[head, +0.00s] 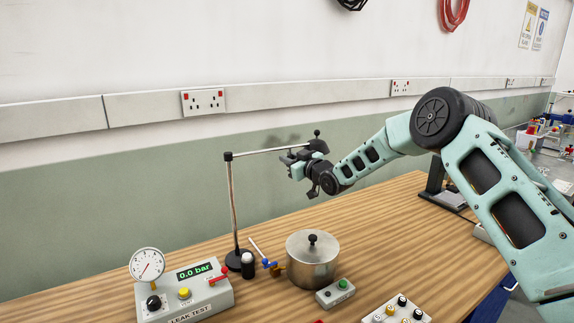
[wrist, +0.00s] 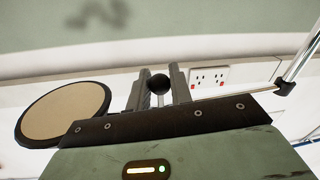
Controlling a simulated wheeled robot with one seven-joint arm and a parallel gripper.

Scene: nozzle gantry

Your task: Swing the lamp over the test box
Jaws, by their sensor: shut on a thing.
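The lamp has a dark round base beside the test box, an upright metal post (head: 233,200) and a thin arm (head: 265,152) reaching right. Its dark head (head: 318,146) is at the arm's far end, partly hidden by my gripper. My gripper (head: 297,158) is at that end, high above the bench. In the wrist view my gripper (wrist: 158,88) is shut on a black ball knob (wrist: 159,84) between its two fingers. The test box (head: 185,297), marked LEAK TEST, with a gauge and a 0.0 bar display, stands lower left of the lamp head, not under it.
A metal pot (head: 312,262) with a black-knobbed lid stands below my gripper. A small box with a green button (head: 335,292) and a button panel (head: 396,310) are in front. A blue-handled valve (head: 268,264) is beside the pot. The wall is behind.

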